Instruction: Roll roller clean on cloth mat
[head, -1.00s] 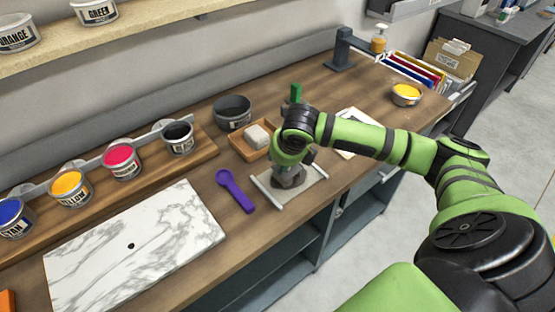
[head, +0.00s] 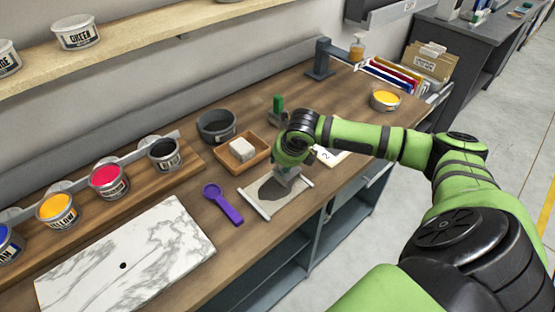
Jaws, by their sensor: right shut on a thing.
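The cloth mat (head: 259,203) is a small pale sheet with light bars at its left and right ends, lying on the bench. A dark grey smear shows on its middle. My right gripper (head: 286,177) points down over the mat's right part and is shut. The thing in its grip is mostly hidden by the gripper and wrist; I take it to be the roller, but its drum cannot be made out. Whether it touches the mat is unclear. My left gripper is out of view.
A purple scoop-like tool (head: 224,204) lies left of the mat. A wooden tray with a pale block (head: 241,149) and a dark bowl (head: 216,125) stand behind. A marble slab (head: 126,262) and ink tubs (head: 109,181) are at left. A green-topped item (head: 278,104) stands behind my wrist.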

